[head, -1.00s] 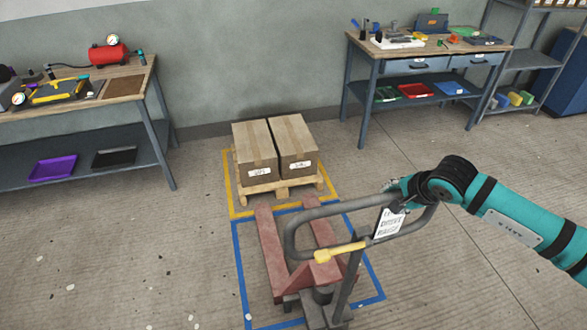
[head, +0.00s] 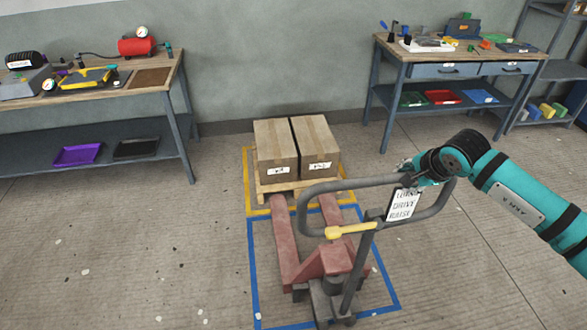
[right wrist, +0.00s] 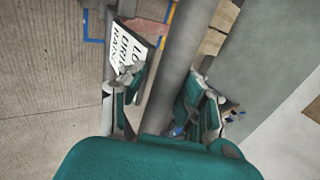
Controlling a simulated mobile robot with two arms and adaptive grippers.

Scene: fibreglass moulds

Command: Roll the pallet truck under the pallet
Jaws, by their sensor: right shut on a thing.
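The red pallet truck (head: 287,248) stands in the blue floor outline, its two forks pointing at the wooden pallet (head: 268,194). The fork tips are at the pallet's near side; I cannot tell how far in they reach. Two taped cardboard boxes sit side by side on the pallet. The truck's grey loop handle (head: 289,203) is tilted up and carries a yellow lever and a white sign. My right gripper (head: 424,170) is shut on the right part of the handle. In the right wrist view the handle bar (right wrist: 178,70) runs between its fingers. My left gripper is out of view.
A yellow floor outline (head: 248,170) surrounds the pallet, in front of the wall. A workbench (head: 150,85) stands at the left and another (head: 390,55) at the back right, beside a shelf rack (head: 560,72). The floor left of the truck is clear apart from small flecks.

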